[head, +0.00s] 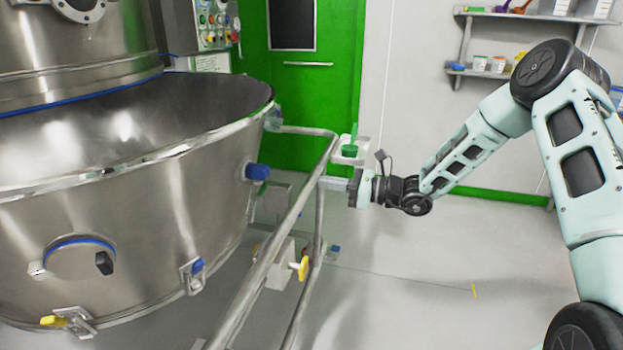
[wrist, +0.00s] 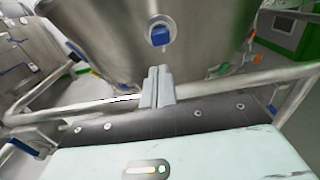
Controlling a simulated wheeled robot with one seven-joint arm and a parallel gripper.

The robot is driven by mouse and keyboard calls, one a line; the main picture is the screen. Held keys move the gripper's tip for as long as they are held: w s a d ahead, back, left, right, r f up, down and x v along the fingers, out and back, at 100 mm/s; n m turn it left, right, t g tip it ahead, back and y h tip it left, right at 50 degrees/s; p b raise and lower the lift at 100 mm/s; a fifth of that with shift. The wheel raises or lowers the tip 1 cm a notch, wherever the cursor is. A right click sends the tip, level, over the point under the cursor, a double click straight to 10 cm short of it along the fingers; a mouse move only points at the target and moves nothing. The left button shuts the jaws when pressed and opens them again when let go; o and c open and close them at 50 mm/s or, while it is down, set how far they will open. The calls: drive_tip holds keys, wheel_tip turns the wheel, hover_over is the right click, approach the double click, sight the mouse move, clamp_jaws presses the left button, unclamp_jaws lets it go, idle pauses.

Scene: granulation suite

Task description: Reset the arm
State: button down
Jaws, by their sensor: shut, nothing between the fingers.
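My arm reaches in from the right in the head view, with its elbow raised. My gripper (head: 326,183) points left at the steel tube rail (head: 300,205) beside the large steel bowl (head: 130,185). In the wrist view my gripper (wrist: 158,72) has its two fingers together, with nothing between them. The fingertips lie across the rail in that picture; I cannot tell whether they touch it. Past them is the blue plug (wrist: 159,36) on the bowl wall, which also shows in the head view (head: 257,171).
A small white holder with a green scoop (head: 350,150) stands by the rail, just above my gripper. A yellow knob (head: 303,268) is lower on the rail frame. Wall shelves (head: 530,16) are behind my arm. The floor (head: 420,290) below my arm is clear.

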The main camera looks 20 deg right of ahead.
drive_tip(key=s+a+r+n+g+h, duration=0.1)
drive_tip(key=s+a+r+n+g, duration=0.1)
drive_tip(key=s+a+n+g, duration=1.1)
drive_tip(key=s+a+n+h, duration=0.2)
drive_tip(key=s+n+h, duration=0.4)
drive_tip(key=s, duration=0.5)
drive_tip(key=s+a+n+h, duration=0.2)
drive_tip(key=s+n+h, duration=0.2)
drive_tip(key=s+n, duration=0.55)
drive_tip(key=s+d+r+n+t+h, duration=0.2)
drive_tip(key=s+d+n+h, duration=0.15)
drive_tip(key=s, duration=0.25)
wheel_tip(320, 180, up, 19)
drive_tip(key=p, duration=1.9)
drive_tip(key=shift+d+n+t, duration=0.15)
drive_tip(key=shift+n+t, duration=0.15)
drive_tip(key=shift+f, duration=0.1)
